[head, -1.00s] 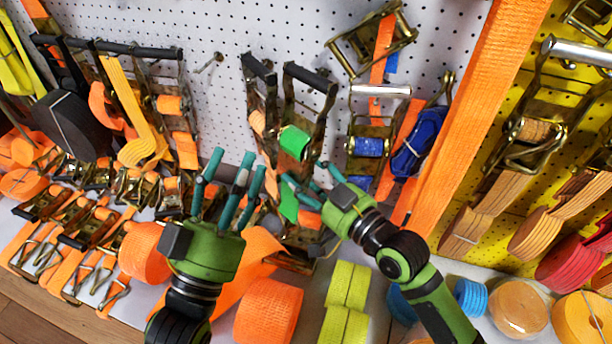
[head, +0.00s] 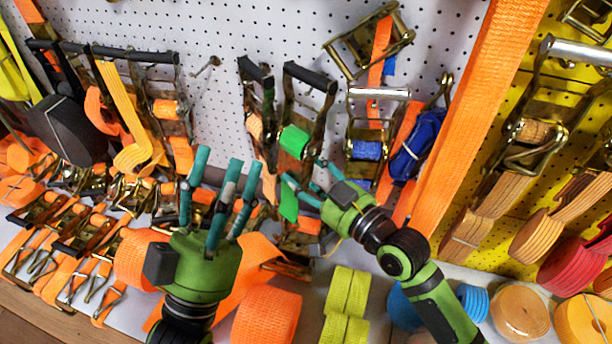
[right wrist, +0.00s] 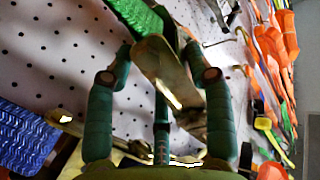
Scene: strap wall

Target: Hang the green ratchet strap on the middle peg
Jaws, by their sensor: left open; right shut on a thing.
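The green ratchet strap (head: 293,141) is upright against the white pegboard, with a black handle bar at its top and green webbing on its spool. My right gripper (head: 303,178) is shut on the lower part of its metal frame. The right wrist view shows a metal plate (right wrist: 163,72) between the fingers and green webbing (right wrist: 138,15) beyond. The contact is partly hidden. A bare peg (head: 207,66) sticks out of the board left of the green strap. My left gripper (head: 222,168) is open and empty, its fingers pointing up, below that peg.
A blue ratchet strap (head: 367,150) hangs close to the right of the green one. An orange-webbed ratchet (head: 258,115) is close on its left. Orange rolls (head: 268,313) and yellow-green rolls (head: 346,291) stand on the shelf below. The board around the bare peg is clear.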

